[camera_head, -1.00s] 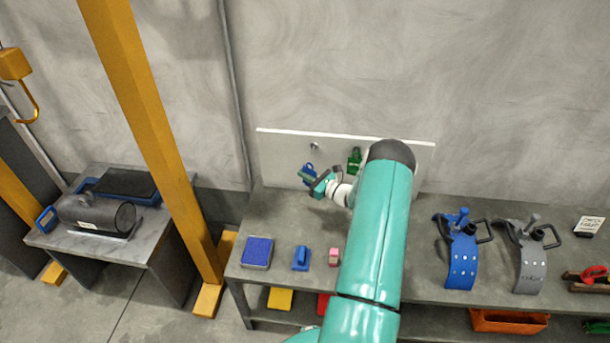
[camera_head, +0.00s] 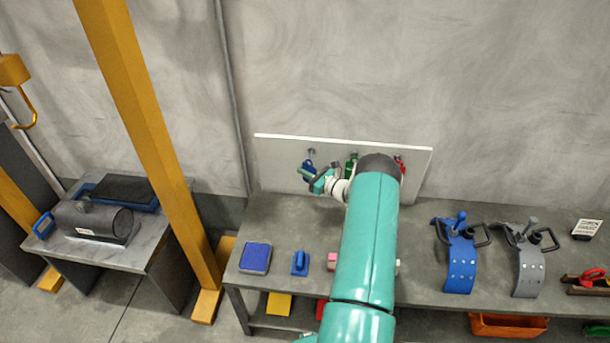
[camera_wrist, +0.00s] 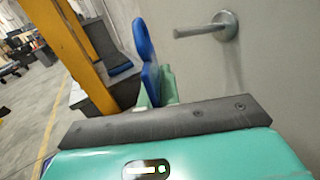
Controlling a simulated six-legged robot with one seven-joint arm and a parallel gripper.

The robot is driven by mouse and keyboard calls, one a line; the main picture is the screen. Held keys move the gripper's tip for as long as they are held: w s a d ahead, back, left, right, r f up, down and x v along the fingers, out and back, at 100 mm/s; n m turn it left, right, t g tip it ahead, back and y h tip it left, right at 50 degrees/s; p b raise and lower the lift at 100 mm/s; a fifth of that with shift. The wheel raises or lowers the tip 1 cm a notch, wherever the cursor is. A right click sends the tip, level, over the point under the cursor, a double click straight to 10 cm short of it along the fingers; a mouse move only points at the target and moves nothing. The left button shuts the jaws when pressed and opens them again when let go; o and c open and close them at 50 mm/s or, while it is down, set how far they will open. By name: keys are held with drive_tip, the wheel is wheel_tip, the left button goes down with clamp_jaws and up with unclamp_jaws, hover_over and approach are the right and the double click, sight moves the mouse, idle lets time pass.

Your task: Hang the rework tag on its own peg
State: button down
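A blue tag (camera_head: 308,170) is in my gripper (camera_head: 315,178), just below the left peg (camera_head: 311,152) of a white board (camera_head: 285,145). In the wrist view the blue tag (camera_wrist: 146,50) stands upright, with its lower end between green fingers (camera_wrist: 158,88). The metal peg (camera_wrist: 205,28) sticks out from the board to the right of the tag; the two look apart there. A green tag (camera_head: 352,161) and a red tag (camera_head: 401,164) show on the board, partly behind my arm. No lettering on the tags is readable.
The bench below holds a blue pad (camera_head: 256,257), a blue handled block (camera_head: 300,262) and a pink block (camera_head: 332,261). Blue (camera_head: 460,262) and grey (camera_head: 527,265) curved pieces with clamps stand to the right. A yellow post (camera_head: 150,130) rises left of the bench.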

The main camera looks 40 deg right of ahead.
drive_tip(key=shift+w+d+f, duration=0.2)
drive_tip(key=shift+w+d, duration=0.55)
drive_tip(key=shift+d, duration=0.2)
drive_tip(key=shift+w+d+f, duration=0.2)
drive_tip(key=shift+w+d, duration=0.55)
drive_tip(key=shift+d, duration=0.15)
drive_tip(key=c, duration=1.6)
unclamp_jaws()
drive_tip(key=shift+o, duration=0.2)
drive_tip(key=shift+d, duration=0.1)
drive_tip(key=shift+s+d, duration=0.1)
